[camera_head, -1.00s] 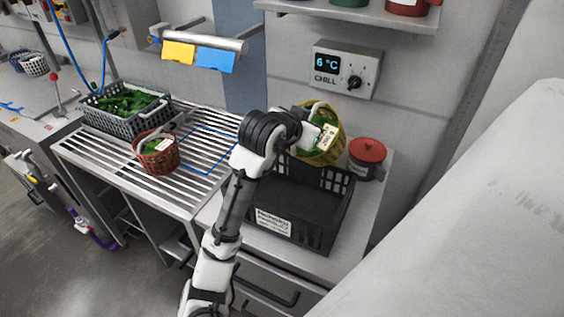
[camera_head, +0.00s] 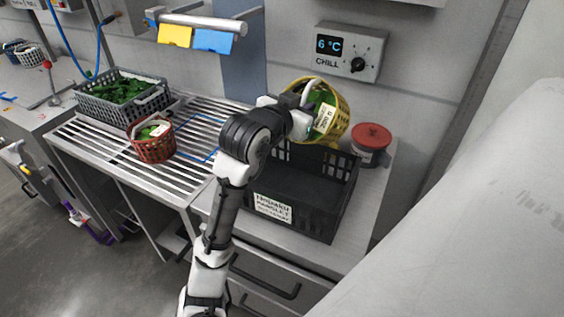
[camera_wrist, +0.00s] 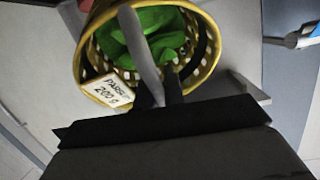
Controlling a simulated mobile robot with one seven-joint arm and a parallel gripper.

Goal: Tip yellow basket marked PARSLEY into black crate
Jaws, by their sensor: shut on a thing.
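The yellow basket (camera_head: 339,112) holds green leaves and has a white label, readable as PARSLEY 200 g in the wrist view (camera_wrist: 110,90). It hangs in the air above the back of the black crate (camera_head: 325,212), its open top leaning toward the camera and left. My gripper (camera_head: 306,97) is shut on the basket's handle, at the basket's upper left; the fingers also show in the wrist view (camera_wrist: 160,97). The leaves are still in the basket. The black crate stands on the counter with a white label on its front; its visible inside looks empty, and part is hidden by my arm.
A red-lidded container (camera_head: 371,144) stands right of the crate. A red basket (camera_head: 153,149) with greens and a grey crate (camera_head: 119,112) of greens stand on the slatted drainer. A CHILL control box (camera_head: 349,51) is on the wall behind the yellow basket.

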